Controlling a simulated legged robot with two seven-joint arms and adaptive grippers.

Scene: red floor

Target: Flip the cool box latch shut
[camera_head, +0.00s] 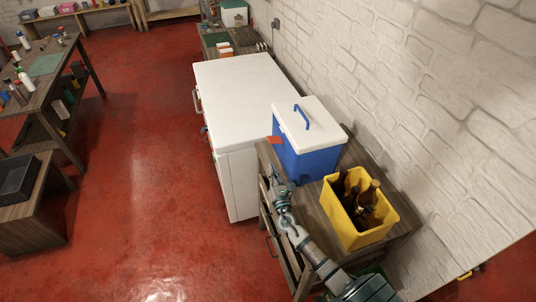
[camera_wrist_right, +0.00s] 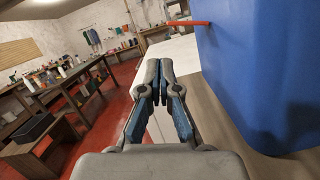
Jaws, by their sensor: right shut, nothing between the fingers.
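The cool box (camera_head: 310,160) is blue with a white lid (camera_head: 309,122) that lies closed and has a blue handle. It stands on a wooden table by the wall. Its red latch (camera_head: 274,140) sticks out sideways from the near-left side, just below the lid. In the wrist view, the red latch (camera_wrist_right: 184,26) juts left from the blue cool box (camera_wrist_right: 262,75). My right gripper (camera_head: 270,171) is shut and empty, left of the box and below the latch, apart from it. Its closed fingers (camera_wrist_right: 160,68) show in the wrist view. My left gripper is not in view.
A yellow crate (camera_head: 372,235) with brown bottles stands on the wooden table (camera_head: 322,211), right of my right arm. A white chest freezer (camera_head: 240,85) stands beyond the cool box. A brick wall bounds the right. Red floor is open to the left.

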